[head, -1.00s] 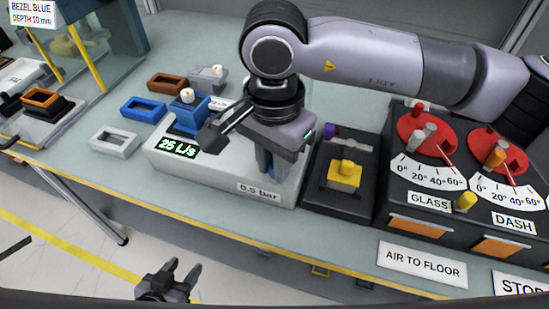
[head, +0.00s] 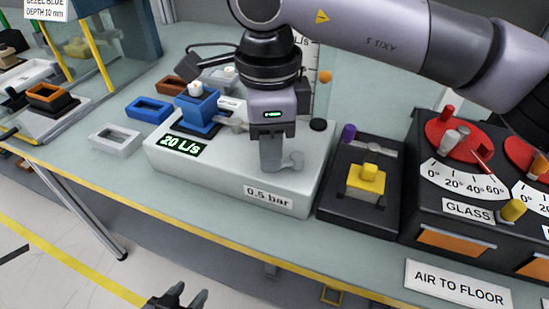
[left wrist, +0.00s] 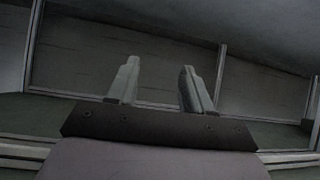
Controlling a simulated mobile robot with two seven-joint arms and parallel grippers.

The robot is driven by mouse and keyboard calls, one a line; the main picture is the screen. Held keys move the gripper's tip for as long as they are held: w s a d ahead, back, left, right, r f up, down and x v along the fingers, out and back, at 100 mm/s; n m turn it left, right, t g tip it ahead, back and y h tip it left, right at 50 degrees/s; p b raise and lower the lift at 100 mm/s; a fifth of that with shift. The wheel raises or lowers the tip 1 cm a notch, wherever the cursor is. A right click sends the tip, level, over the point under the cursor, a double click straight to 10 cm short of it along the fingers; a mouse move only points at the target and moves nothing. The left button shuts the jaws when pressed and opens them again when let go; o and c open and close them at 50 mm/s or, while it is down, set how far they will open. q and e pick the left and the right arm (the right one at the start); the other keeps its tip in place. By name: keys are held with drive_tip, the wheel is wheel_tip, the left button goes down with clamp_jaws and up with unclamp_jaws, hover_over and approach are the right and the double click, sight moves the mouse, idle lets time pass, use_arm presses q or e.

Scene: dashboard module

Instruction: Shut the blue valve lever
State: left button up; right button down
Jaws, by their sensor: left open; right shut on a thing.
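My right gripper (head: 270,165) points straight down over the right part of a pale box (head: 180,160) with a green "20 L/s" display (head: 183,146) and a "0.5 bar" label (head: 268,199). It is shut on what looks like the handle of the blue valve lever.
A blue block (head: 199,107) with a white knob and a grey bar (head: 236,123) stand on the box, left of my right gripper. A black fixture (head: 340,205) with a yellow block (head: 366,180) and purple-tipped bar is to the right. Loose frames (head: 115,138) lie left.

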drive_tip(key=m, duration=0.1)
drive_tip(key=w+m+b, duration=0.1)
drive_tip(key=m, duration=0.2)
drive_tip(key=shift+w+a+m, duration=0.2)
drive_tip(key=shift+w+m, duration=0.1)
drive_tip(key=shift+w, duration=0.1)
drive_tip(key=shift+w+d+m+b, duration=0.1)
drive_tip(key=shift+w+m+b, duration=0.25)
drive_tip(key=shift+m, duration=0.75)
drive_tip(key=shift+w+m+b, duration=0.25)
drive_tip(key=shift+w+m, duration=0.2)
drive_tip(key=shift+m, duration=0.65)
drive_tip(key=shift+r, duration=0.1)
drive_tip(key=c, duration=1)
unclamp_jaws()
wheel_tip(320, 180, up, 7)
drive_tip(key=shift+r, duration=0.1)
